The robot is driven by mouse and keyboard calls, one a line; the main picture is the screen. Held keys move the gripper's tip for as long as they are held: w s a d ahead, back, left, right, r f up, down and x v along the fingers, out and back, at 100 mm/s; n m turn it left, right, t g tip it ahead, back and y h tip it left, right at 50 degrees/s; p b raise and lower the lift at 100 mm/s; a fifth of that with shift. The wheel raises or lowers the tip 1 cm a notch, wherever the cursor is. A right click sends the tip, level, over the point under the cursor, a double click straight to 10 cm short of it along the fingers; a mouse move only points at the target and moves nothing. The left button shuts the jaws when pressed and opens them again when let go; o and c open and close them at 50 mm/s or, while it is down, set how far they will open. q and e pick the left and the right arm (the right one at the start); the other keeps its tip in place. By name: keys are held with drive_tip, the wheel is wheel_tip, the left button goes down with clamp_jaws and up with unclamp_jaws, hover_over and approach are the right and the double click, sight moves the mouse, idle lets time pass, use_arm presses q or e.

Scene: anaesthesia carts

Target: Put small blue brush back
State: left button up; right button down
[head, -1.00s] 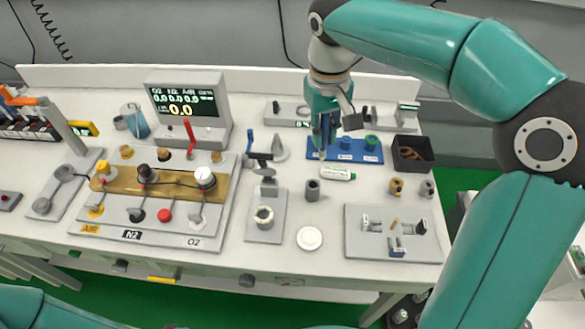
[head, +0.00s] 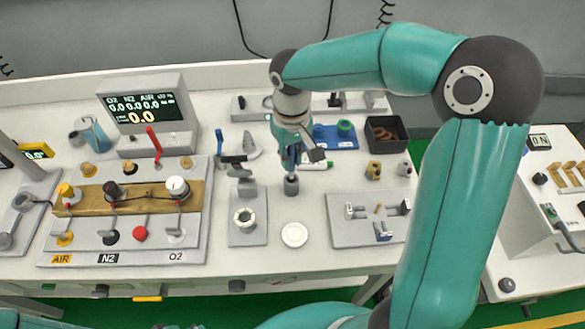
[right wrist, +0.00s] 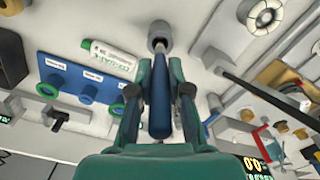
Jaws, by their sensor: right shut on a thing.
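My right gripper (head: 290,166) is shut on the small blue brush, just above a small grey cup (head: 291,186) on the bench. In the right wrist view the fingers of the right gripper (right wrist: 159,92) close on the brush's dark blue handle (right wrist: 159,108). Its thin pale end points at the mouth of the grey cup (right wrist: 158,30). The end meets or overlaps the rim; I cannot tell how deep it is. My left gripper is not in view.
A white tube (right wrist: 108,58) lies close beside the cup. A blue holder plate (head: 340,143) and a dark bin (head: 385,134) stand behind to the right. A white round dish (head: 294,235) lies in front, and a grey fixture (head: 247,236) stands to the left.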

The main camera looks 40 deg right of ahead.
sight(291, 172)
drive_tip(key=shift+f, duration=2.5)
drive_tip(key=shift+f, duration=0.2)
drive_tip(key=c, duration=1.1)
unclamp_jaws()
drive_tip(key=shift+r, duration=0.1)
wheel_tip(291, 172, up, 12)
drive_tip(key=shift+r, duration=0.1)
